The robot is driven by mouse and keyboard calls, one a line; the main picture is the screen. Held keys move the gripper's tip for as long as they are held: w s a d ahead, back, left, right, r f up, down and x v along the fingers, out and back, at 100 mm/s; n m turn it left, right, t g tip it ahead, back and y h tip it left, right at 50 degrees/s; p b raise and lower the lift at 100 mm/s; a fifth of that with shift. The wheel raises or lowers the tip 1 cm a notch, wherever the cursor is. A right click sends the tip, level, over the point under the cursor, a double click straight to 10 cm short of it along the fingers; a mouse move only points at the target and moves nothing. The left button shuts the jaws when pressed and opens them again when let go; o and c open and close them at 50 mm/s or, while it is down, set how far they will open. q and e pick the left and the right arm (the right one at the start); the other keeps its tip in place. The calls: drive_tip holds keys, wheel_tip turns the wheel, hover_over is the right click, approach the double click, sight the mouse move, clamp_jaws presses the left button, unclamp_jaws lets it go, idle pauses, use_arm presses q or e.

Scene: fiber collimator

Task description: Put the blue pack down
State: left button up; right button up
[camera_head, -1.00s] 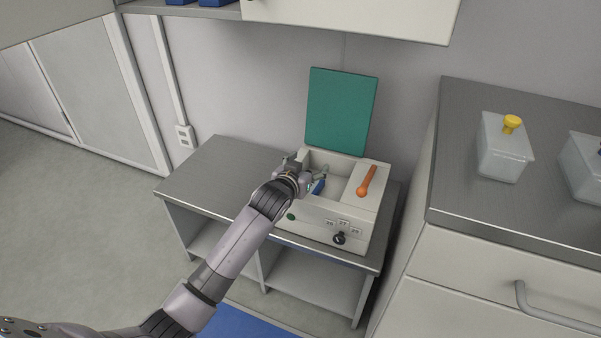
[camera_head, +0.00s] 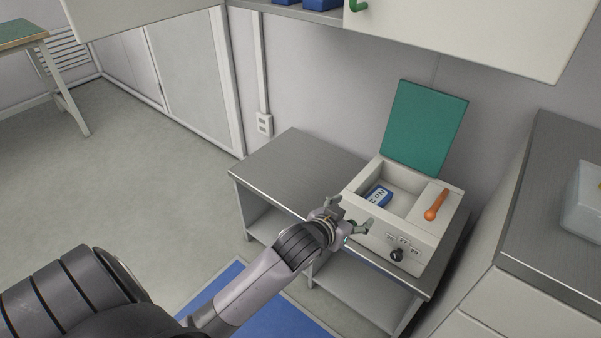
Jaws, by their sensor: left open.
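The blue pack (camera_head: 379,195), with a white label reading "No 2", lies inside the open compartment of the white box-shaped device (camera_head: 423,233). My left gripper (camera_head: 352,216) is open and empty, in front of the device's near left side and apart from the pack. The pack's lower edge is partly hidden by the compartment's front wall. My right gripper is not in view.
The device's green lid (camera_head: 425,127) stands open at the back. An orange handle (camera_head: 436,204) and a black knob (camera_head: 397,255) are on the device. The metal bench top (camera_head: 290,172) is clear to the left. A higher counter (camera_head: 555,200) stands at the right.

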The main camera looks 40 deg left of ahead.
use_arm(q)
drive_tip(key=s+d+f+g, duration=0.1)
drive_tip(key=s+f+g, duration=0.3)
drive_tip(key=s, duration=0.9)
drive_tip(key=s+d+f+m+g, duration=0.1)
drive_tip(key=s+f+g, duration=0.4)
drive_tip(key=s+f, duration=0.4)
drive_tip(key=s, duration=0.4)
drive_tip(key=shift+s, duration=0.35)
drive_tip(key=shift+w+d, duration=0.1)
